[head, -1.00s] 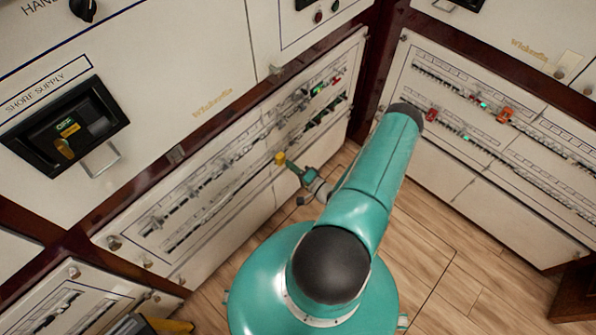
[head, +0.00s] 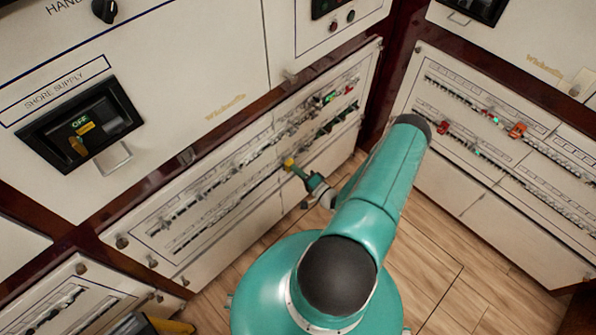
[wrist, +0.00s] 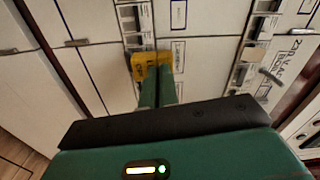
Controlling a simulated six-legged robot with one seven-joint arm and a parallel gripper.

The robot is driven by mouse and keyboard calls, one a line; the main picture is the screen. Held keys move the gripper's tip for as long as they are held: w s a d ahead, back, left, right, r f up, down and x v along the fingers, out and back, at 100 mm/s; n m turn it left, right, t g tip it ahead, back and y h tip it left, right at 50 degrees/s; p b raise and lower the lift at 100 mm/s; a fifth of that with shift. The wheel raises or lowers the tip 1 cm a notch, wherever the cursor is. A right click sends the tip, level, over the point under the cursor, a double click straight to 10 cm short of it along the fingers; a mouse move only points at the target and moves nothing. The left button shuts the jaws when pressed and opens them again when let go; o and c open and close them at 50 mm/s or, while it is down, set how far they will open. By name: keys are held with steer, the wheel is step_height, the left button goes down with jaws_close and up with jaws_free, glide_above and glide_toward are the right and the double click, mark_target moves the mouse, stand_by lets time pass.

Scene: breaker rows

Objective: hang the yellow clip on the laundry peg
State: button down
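The yellow clip (head: 289,164) is at the tips of my gripper (head: 297,171), in front of the lower left breaker panel. In the wrist view the clip (wrist: 138,62) sits between the ends of my two green fingers (wrist: 156,80), which are close together on it. Its far side overlaps a breaker row; I cannot tell whether it touches the panel. I cannot pick out the laundry peg, as the small labels are unreadable.
The lower left panel (head: 200,262) has rows of breakers, with green and red clips near its right end. The right panel (head: 455,190) carries red and orange clips (head: 517,130). A shore supply switch (head: 80,125) is above left. The wooden floor (head: 440,285) is clear at right.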

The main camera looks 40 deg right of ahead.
steer(key=shift+w+r, duration=0.1)
steer(key=s, duration=1.6)
steer(key=shift+s+d, duration=0.25)
steer(key=shift+s, duration=0.05)
